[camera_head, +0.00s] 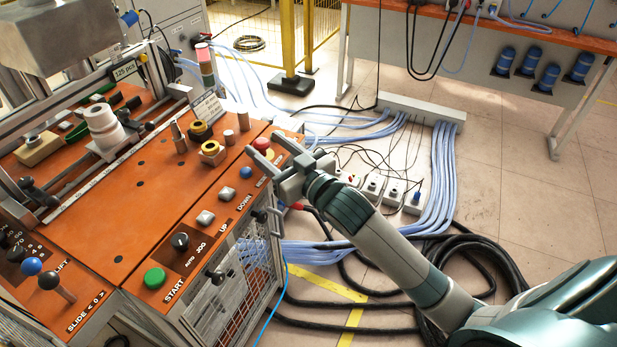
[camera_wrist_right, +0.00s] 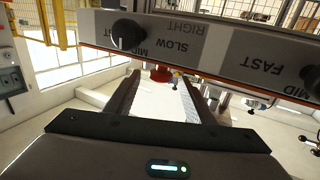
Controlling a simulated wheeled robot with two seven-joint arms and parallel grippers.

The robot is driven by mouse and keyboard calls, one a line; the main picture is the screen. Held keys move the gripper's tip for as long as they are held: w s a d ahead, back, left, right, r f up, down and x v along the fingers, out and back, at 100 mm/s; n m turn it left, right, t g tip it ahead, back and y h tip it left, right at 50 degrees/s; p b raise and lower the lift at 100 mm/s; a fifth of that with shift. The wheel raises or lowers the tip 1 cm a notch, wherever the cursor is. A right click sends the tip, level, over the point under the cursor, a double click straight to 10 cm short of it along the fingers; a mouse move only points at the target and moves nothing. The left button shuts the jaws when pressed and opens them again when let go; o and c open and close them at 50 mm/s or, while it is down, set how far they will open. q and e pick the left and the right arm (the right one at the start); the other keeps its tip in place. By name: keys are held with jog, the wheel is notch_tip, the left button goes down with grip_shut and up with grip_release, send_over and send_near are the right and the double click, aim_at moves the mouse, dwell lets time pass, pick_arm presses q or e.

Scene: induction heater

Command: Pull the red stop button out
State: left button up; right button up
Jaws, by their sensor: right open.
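The red stop button (camera_head: 262,143) sits at the far right corner of the orange control panel (camera_head: 165,230). It also shows in the right wrist view (camera_wrist_right: 160,75), between and beyond my finger tips. My right gripper (camera_head: 265,147) comes in from the right with its two fingers apart, one on each side of the button in the head view. In the wrist view the open fingers (camera_wrist_right: 160,92) point at the button with nothing held between them. I cannot tell whether either finger touches it. My left gripper is not in view.
A green start button (camera_head: 154,278), a black knob (camera_head: 180,241) and grey buttons line the panel's front edge. A blue button (camera_head: 246,172) lies close to my right gripper. Gold-ringed fittings (camera_head: 211,152) stand left of it. Cables and sockets (camera_head: 393,190) lie on the floor beyond.

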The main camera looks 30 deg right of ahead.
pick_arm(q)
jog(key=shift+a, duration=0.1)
pick_arm(e)
jog(key=v, duration=1.4)
jog(key=shift+s+d, duration=0.15)
jog(key=shift+s, duration=0.1)
notch_tip(320, 180, down, 34)
jog(key=d+m+g+h+p, duration=0.1)
jog(key=d+g+h, duration=0.2)
jog(key=g, duration=0.3)
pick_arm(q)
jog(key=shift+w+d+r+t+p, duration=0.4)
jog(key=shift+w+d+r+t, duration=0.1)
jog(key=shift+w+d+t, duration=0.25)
pick_arm(e)
jog(key=s+a+f+g, duration=0.3)
jog(key=s+f, duration=0.8)
jog(key=f, duration=0.2)
jog(key=s+a+f+g, duration=0.3)
jog(key=s+a+f, duration=0.1)
jog(key=s+f, duration=0.7)
notch_tip(320, 180, down, 4)
jog(key=shift+a+r, duration=0.25)
